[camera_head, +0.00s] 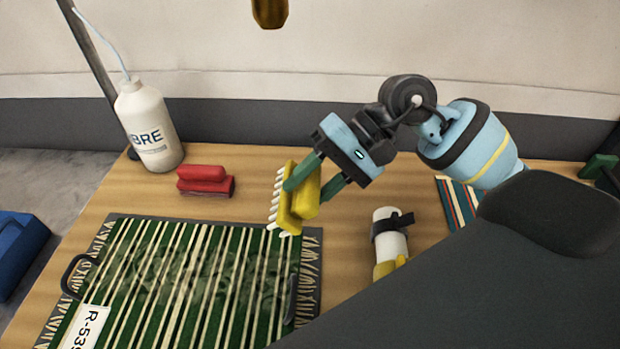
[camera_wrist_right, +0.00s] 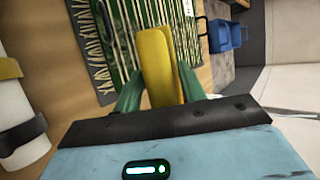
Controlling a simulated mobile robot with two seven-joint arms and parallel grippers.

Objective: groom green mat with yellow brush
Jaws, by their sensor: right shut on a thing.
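The brush's pale bristles face left in the head view. I cannot tell whether they touch the mat. In the right wrist view the yellow brush (camera_wrist_right: 160,65) sits between the green fingers, with the mat (camera_wrist_right: 125,30) beyond it. My left gripper is not in view.
A red brush (camera_head: 205,180) lies behind the mat, near a white bottle (camera_head: 148,125). A striped cloth (camera_head: 457,200) lies further right. A blue bin (camera_head: 18,250) stands left of the table.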

